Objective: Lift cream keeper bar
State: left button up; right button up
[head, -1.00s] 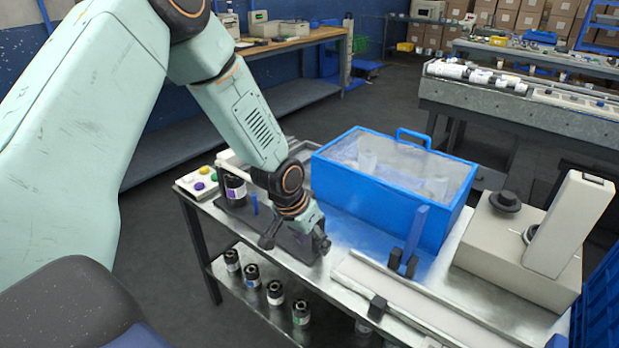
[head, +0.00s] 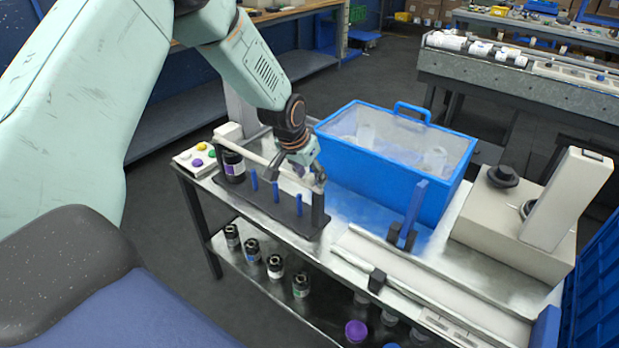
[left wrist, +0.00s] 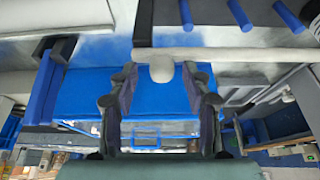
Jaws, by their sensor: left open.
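The cream keeper bar (head: 254,156) lies along the back of a dark base (head: 262,207) with blue pegs, at the left of the metal table. My left gripper (head: 296,177) is over the bar's right part, pointing down, its fingers apart. In the left wrist view the bar (left wrist: 245,61) crosses the upper part, and a rounded cream knob (left wrist: 161,68) on it sits between the open fingertips (left wrist: 161,84). I see no finger clearly touching the knob. My right gripper is in neither view.
A blue bin (head: 395,185) stands close behind and right of the gripper. A dark post (head: 318,208) rises at the base's right end. A dark roll (head: 233,167) stands at its left end. A beige machine (head: 515,225) is at the right.

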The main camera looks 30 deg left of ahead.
pick_arm(q)
jog(key=shift+w+d+f, duration=0.1)
jog(key=shift+d, duration=0.05)
jog(key=shift+a, duration=0.4)
jog(key=shift+f, duration=0.1)
jog(key=shift+c, duration=0.7)
jog(key=shift+d, duration=0.3)
jog(key=c, duration=0.5)
jog(key=shift+a, duration=0.15)
grip_shut()
